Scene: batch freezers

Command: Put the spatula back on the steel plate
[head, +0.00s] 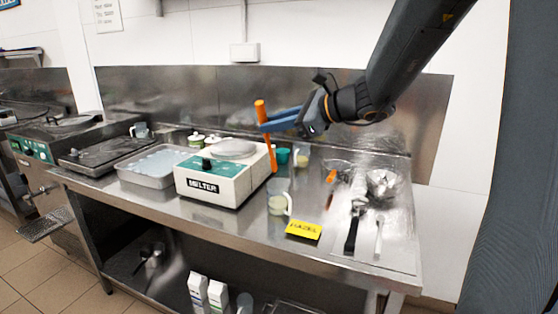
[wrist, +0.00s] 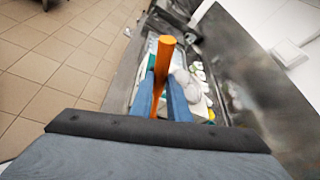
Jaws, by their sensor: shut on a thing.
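The orange spatula (head: 262,110) is held upright, its shaft hanging down in front of the right side of the melter. In the wrist view the spatula (wrist: 163,70) stands between the two blue fingers. My gripper (head: 266,122) is shut on it, above the counter and apart from it; the gripper also shows in the wrist view (wrist: 160,92). A flat steel plate (head: 398,232) seems to lie at the right end of the counter, under several utensils; its outline is hard to tell from the steel counter.
A white melter (head: 222,185) stands mid-counter, beside a grey tray (head: 148,168). A clear jug (head: 278,203) and a yellow label (head: 304,230) are near the front. A black-handled tool (head: 353,232), a thin light tool (head: 379,237) and a steel bowl (head: 383,183) crowd the right end.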

